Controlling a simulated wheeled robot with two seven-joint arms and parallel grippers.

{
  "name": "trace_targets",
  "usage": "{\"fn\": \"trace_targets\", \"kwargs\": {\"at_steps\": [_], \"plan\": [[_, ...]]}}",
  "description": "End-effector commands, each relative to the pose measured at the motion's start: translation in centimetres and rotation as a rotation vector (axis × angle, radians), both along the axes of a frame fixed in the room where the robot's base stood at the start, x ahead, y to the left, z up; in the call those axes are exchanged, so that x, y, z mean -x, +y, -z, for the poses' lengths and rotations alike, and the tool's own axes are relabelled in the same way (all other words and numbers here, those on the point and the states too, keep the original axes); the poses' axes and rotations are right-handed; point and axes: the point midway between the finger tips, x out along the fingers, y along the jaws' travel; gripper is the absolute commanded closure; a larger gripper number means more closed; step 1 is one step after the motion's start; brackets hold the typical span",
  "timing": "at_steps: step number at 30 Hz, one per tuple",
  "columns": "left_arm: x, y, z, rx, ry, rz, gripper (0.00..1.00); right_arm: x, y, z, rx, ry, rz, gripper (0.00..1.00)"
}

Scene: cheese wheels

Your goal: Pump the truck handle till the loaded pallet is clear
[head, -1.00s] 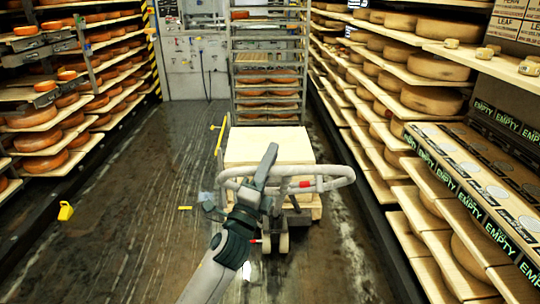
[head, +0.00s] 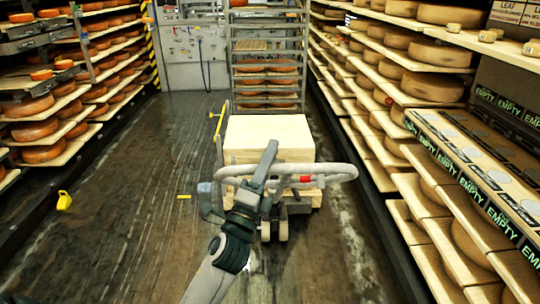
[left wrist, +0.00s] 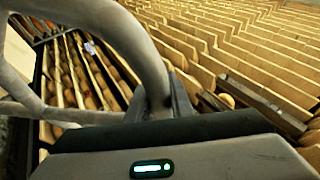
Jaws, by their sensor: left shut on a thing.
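The truck's pale loop handle (head: 341,178) stands in the middle of the head view, with a red part on its bar. My left gripper (head: 264,172) is shut on the handle's left part. In the left wrist view the grey handle tube (left wrist: 135,40) curves down to the jaws. Beyond the handle is the load (head: 268,134), a pale wooden block, on the wooden pallet (head: 316,198). The truck's wheels (head: 283,230) show below the handle. The gap between pallet and floor is hidden behind the truck and handle. My right gripper is out of view.
Cheese shelves line the left (head: 75,135) and right (head: 395,150). A tall rack (head: 268,60) of cheeses stands behind the load. A small yellow object (head: 64,200) is on the floor at left. The dark wet floor (head: 140,200) on the left is mostly clear.

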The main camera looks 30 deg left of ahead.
Motion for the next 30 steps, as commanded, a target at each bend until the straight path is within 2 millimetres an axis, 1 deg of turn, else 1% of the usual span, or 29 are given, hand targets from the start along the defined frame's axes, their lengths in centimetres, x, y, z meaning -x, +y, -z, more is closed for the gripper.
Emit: {"fn": "trace_targets", "kwargs": {"at_steps": [2,3,5,14,20,24,30], "plan": [[0.0,0.0,0.1,0.0,0.001,0.0,1.0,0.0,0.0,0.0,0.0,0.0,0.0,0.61],[0.0,0.0,0.1,0.0,0.001,0.0,0.75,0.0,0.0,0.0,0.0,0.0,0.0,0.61],[0.0,0.0,0.0,0.0,0.001,0.0,0.61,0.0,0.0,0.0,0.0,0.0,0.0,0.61],[0.0,0.0,0.0,0.0,0.001,0.0,0.61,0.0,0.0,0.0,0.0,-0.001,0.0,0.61],[0.6,-0.1,0.5,0.001,0.002,0.0,0.61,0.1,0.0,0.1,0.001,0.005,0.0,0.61],[1.8,-0.2,1.2,0.001,0.003,0.0,0.61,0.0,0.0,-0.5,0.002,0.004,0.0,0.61],[4.5,-0.4,2.9,0.003,0.003,-0.001,0.61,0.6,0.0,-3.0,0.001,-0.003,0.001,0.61]]}}
